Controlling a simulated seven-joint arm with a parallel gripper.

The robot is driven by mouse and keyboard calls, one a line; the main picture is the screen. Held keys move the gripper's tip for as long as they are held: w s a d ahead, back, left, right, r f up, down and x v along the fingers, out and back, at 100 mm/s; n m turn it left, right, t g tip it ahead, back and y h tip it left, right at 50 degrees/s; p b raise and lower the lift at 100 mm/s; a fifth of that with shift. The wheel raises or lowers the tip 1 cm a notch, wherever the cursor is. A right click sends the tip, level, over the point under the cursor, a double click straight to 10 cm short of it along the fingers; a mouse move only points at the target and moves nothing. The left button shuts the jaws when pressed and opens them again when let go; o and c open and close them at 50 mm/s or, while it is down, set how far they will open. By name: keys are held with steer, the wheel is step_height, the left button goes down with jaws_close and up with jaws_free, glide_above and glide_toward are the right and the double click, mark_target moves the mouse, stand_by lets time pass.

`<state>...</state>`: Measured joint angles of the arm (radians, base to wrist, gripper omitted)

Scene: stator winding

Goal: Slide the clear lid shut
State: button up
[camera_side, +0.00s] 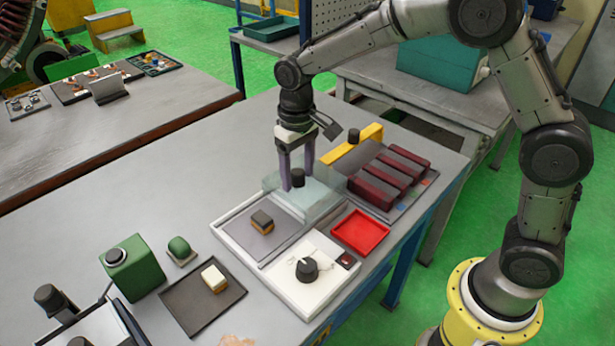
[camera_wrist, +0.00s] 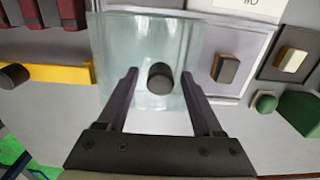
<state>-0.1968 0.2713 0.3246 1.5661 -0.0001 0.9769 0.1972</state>
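The clear lid (camera_side: 320,195) is a see-through, glass-like panel with a dark round knob (camera_side: 298,177). In the side view it lies over the far end of a shallow white-framed tray (camera_side: 230,219). A small brown and dark block (camera_side: 262,222) sits in the uncovered part of the tray. My gripper (camera_side: 296,187) points down at the lid with its fingers around the knob. In the wrist view the knob (camera_wrist: 160,78) stands between the two open fingers (camera_wrist: 160,80), with a gap on each side. The lid (camera_wrist: 115,50) spreads beyond the fingers there.
Dark red blocks (camera_side: 404,166) and a yellow bar (camera_side: 352,145) stand just beyond the lid. A red tray (camera_side: 360,231) and a white box with a black dial (camera_side: 306,270) are at the near right. A dark mat (camera_side: 190,305) with a pale block and a green box (camera_side: 134,268) stand at the left.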

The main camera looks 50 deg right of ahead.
steer(key=shift+s+f, duration=0.1)
steer(key=shift+f, duration=0.2)
steer(key=c, duration=0.9)
steer(key=shift+s+a+f, duration=0.1)
steer(key=shift+a, duration=3)
steer(key=shift+s+a+f, duration=0.1)
steer(key=shift+a, duration=2.95)
steer(key=o, duration=1)
steer(key=shift+c, duration=0.2)
steer(key=shift+w+r, duration=0.1)
steer(key=shift+r, duration=0.05)
step_height(320, 180, up, 6)
steer(key=shift+w+r, duration=0.2)
steer(key=shift+r, duration=0.05)
